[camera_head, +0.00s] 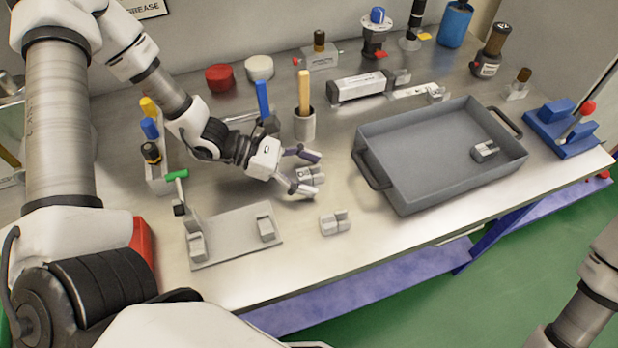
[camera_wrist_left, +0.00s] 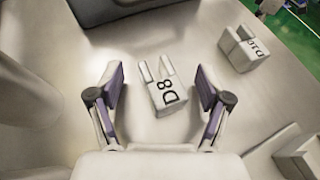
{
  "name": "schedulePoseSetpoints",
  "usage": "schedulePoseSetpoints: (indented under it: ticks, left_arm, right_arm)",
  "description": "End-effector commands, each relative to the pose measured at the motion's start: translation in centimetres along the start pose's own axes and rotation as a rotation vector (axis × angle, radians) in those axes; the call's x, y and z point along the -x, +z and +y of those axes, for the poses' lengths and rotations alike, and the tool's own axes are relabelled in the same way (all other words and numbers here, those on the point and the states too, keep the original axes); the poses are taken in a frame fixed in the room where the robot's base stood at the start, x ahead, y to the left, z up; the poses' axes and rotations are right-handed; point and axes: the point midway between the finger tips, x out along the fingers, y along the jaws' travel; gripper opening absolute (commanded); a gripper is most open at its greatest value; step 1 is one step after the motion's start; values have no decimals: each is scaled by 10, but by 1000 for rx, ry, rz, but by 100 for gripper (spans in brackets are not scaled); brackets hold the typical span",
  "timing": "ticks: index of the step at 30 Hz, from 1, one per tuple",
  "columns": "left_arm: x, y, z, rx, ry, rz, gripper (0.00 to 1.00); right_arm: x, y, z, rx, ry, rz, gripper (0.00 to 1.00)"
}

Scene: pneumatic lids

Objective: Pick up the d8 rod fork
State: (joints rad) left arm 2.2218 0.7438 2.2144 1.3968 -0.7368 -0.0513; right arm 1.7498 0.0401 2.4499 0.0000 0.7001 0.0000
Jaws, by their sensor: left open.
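The d8 rod fork (camera_wrist_left: 165,92) is a small light-grey block with two prongs, marked "D8". It lies on the table between the fingers of my left gripper (camera_wrist_left: 160,95) in the left wrist view. The fingers are open and apart from it on both sides. In the head view the d8 rod fork (camera_head: 310,175) sits by the fingertips of my left gripper (camera_head: 302,172), left of the grey tray. My right gripper is out of view; only a part of my right arm shows at the lower right.
A similar fork marked "D1" with an unclear last digit (camera_wrist_left: 246,48) lies nearby; it also shows in the head view (camera_head: 335,222). A grey tray (camera_head: 385,185) holding another small fork (camera_head: 484,151) stands to the right. A grey fixture plate (camera_head: 235,240) lies in front; a cup (camera_head: 305,127) stands behind.

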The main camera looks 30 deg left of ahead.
Motion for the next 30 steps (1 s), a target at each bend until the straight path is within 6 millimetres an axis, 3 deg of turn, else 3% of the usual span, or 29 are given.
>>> schedulePoseSetpoints:
  ticks: [5, 9, 12, 23, 26, 30]
  left_arm:
    - [0, 1, 0, 0, 1, -1, 78]
    - [0, 1, 0, 0, 1, -1, 28]
    - [0, 1, 0, 0, 1, -1, 0]
    - [2, 3, 0, -1, 1, -2, 0]
    - [5, 12, 1, -2, 1, -4, 0]
    - [16, 39, 1, -5, 4, -7, 0]
  right_arm:
    - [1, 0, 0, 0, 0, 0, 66]
    - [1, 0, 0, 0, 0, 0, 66]
    - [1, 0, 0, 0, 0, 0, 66]
    - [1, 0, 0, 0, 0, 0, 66]
    - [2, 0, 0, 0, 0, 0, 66]
    - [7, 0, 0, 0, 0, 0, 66]
